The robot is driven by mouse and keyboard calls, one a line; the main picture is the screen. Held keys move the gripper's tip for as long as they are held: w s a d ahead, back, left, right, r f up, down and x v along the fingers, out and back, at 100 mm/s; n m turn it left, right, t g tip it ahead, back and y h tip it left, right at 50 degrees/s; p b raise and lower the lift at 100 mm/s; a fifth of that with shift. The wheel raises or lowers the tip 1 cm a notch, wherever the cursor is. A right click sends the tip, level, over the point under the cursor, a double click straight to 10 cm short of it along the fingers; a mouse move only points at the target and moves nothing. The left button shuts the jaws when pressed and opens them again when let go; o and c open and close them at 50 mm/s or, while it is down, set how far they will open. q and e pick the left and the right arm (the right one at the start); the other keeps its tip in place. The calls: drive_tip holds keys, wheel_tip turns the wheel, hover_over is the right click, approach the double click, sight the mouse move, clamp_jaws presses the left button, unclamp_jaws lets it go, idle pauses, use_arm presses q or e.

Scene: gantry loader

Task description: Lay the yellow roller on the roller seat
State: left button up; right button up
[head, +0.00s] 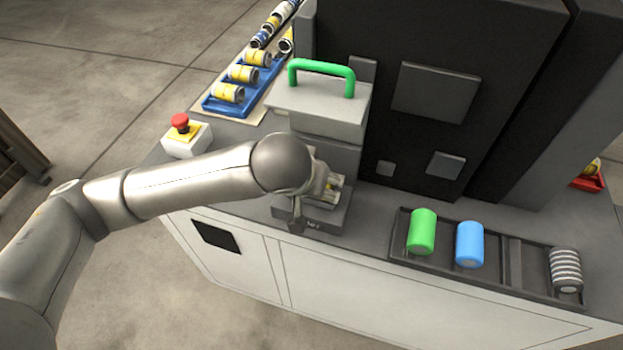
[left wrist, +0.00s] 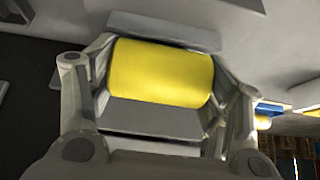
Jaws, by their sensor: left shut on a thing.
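The yellow roller (left wrist: 162,72) lies between the two fingers of my left gripper (left wrist: 165,90) in the left wrist view, and the gripper is shut on it. The roller seat (head: 312,219) appears to be the dark grey block right under this gripper, at the foot of the machine. My arm and wrist hide much of it. I cannot tell whether the roller touches the seat. My right gripper is not in view.
A dark rack (head: 400,240) to the right holds a green roller (head: 422,232), a blue roller (head: 469,244) and a striped roller (head: 566,270). A grey housing with a green handle (head: 322,72) rises behind the seat. A red stop button (head: 180,122) stands at left.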

use_arm(q)
drive_tip(key=o, duration=1.2)
drive_tip(key=shift+r, duration=0.1)
drive_tip(key=w+d+r+p+v, duration=0.1)
drive_tip(key=w+v, duration=0.1)
drive_tip(key=v, duration=1.5)
drive_tip(key=shift+w+r, duration=0.3)
drive_tip(key=shift+a+f, duration=0.1)
